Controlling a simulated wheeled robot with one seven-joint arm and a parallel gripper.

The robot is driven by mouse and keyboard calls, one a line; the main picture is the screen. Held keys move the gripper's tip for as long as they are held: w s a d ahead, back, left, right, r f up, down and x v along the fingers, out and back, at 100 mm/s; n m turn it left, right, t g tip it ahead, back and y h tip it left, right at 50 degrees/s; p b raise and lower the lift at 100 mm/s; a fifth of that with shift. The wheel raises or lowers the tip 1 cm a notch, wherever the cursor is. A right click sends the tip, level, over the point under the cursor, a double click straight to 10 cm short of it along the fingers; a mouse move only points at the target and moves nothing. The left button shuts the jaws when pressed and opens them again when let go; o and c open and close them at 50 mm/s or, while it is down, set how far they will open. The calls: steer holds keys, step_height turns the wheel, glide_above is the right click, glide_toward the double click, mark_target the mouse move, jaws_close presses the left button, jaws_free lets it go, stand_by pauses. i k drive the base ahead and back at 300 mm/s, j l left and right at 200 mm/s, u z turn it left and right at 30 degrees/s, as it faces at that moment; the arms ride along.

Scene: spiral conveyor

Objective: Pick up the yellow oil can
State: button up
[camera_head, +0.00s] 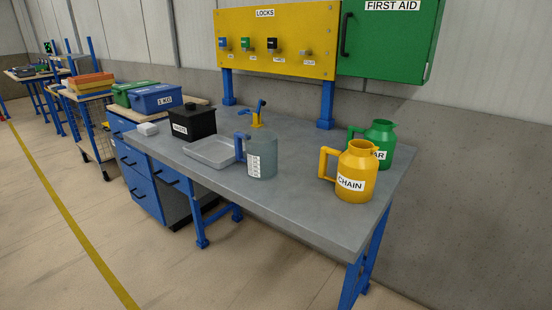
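The yellow oil can (356,172) stands upright near the right end of the grey workbench (297,208). It carries a white label reading "CHAIN", and its handle points left. A green can (380,142) with a partly hidden label ending in "AR" stands close behind it to the right. The yellow can covers part of the green one. My gripper is not in view.
A grey-blue jug (262,156), a shallow metal tray (209,152) and a black labelled box (194,122) stand left of the can. A yellow lock board (278,37) and a green first aid cabinet (388,38) are behind. The bench front is clear.

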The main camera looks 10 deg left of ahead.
mark_target(358, 167)
steer(key=i+j+u, duration=0.1)
steer(key=i, duration=0.5)
steer(key=i+j+u, duration=0.1)
steer(key=i, duration=0.5)
steer(key=k+j, duration=0.05)
steer(key=j, duration=0.05)
